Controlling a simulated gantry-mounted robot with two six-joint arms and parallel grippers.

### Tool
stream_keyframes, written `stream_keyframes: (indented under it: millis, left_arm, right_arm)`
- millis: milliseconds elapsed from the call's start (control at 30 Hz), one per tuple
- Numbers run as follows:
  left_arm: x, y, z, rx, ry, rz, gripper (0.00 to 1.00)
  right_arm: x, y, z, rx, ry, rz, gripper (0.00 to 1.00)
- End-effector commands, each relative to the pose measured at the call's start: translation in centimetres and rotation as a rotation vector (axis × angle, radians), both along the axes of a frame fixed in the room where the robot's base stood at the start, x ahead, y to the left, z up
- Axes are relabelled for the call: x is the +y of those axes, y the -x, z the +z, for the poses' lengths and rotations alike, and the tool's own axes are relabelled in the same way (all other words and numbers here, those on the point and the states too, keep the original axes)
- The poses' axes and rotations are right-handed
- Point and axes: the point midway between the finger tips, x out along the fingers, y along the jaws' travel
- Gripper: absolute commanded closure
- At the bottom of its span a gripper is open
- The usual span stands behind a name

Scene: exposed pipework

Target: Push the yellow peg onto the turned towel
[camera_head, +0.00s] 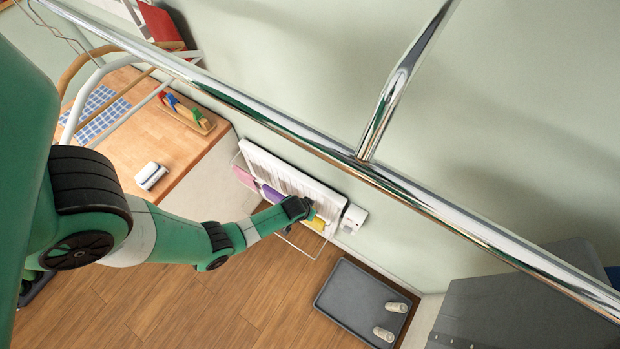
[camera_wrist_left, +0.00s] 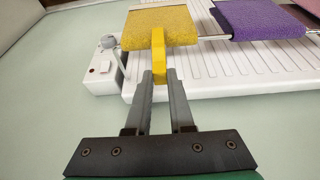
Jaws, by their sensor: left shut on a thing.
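The yellow towel (camera_wrist_left: 150,30) hangs over a rail at the white radiator, at the top of the left wrist view; in the head view it shows as a small patch (camera_head: 318,223) beside my gripper. My left gripper (camera_wrist_left: 158,78) is shut on the yellow peg (camera_wrist_left: 158,55), which stands upright between the fingertips in that view. The peg's top overlaps the towel's near edge; I cannot tell whether it grips the cloth. In the head view the left arm reaches to the radiator's right end and hides the peg. My right gripper is not in view.
A purple towel (camera_wrist_left: 258,20) and a pink towel (camera_head: 243,177) hang along the same radiator (camera_head: 285,178). A white valve box (camera_head: 354,217) is at its right end. A chrome pipe (camera_head: 300,135) crosses the head view. A grey tray (camera_head: 350,300) lies on the floor. Pegs stand on a wooden holder (camera_head: 185,113).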

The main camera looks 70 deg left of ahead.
Motion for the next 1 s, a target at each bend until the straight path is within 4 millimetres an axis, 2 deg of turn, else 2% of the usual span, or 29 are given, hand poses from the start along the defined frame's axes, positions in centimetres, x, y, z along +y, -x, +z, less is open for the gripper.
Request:
stream_keyframes:
  millis: [900,933,1000]
  left_arm:
    - [0.0,0.0,-1.9,0.0,0.0,0.0,1.0]
    - [0.0,0.0,-1.8,0.0,0.0,0.0,0.74]
    - [0.0,0.0,-1.8,0.0,0.0,0.0,0.61]
  right_arm:
    - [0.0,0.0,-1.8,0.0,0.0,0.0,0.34]
    - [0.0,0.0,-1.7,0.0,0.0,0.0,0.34]
    - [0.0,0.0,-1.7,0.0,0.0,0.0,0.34]
